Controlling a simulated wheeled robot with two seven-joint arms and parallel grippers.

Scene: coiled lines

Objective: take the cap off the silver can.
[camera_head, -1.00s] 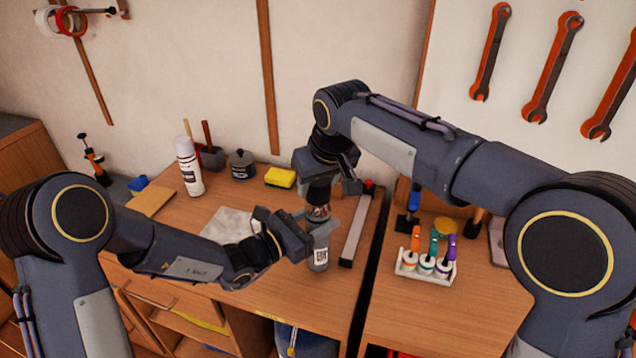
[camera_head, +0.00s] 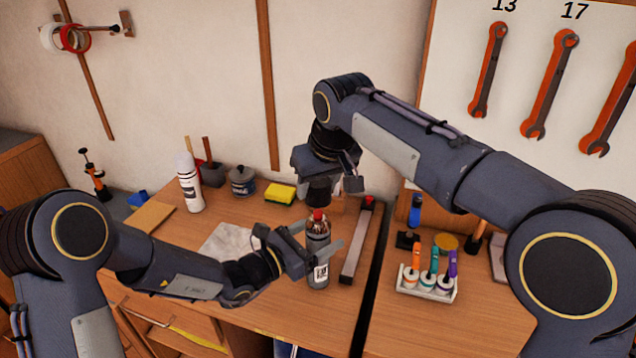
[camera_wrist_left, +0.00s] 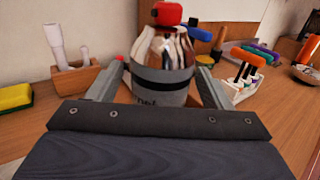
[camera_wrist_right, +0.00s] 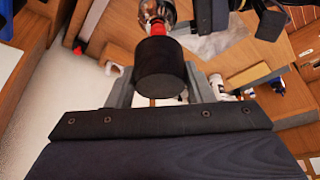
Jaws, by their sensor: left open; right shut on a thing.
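The silver can (camera_head: 318,272) stands upright on the bench with its red nozzle (camera_head: 318,214) bare on top. It fills the middle of the left wrist view (camera_wrist_left: 163,80). The black cap (camera_head: 319,192) is off the can and held just above the nozzle. My right gripper (camera_head: 328,184) is shut on the cap, which also shows in the right wrist view (camera_wrist_right: 163,68). My left gripper (camera_head: 318,240) is open, its fingers on either side of the can's body. Part of the can is hidden behind the left gripper's fingers.
A white spray can (camera_head: 188,183), a dark pot (camera_head: 242,181) and a yellow sponge (camera_head: 280,194) stand at the back left. A grey bar (camera_head: 357,240) lies close right of the can. A white rack (camera_head: 426,284) of coloured tools stands further right. A pale cloth (camera_head: 226,240) lies left.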

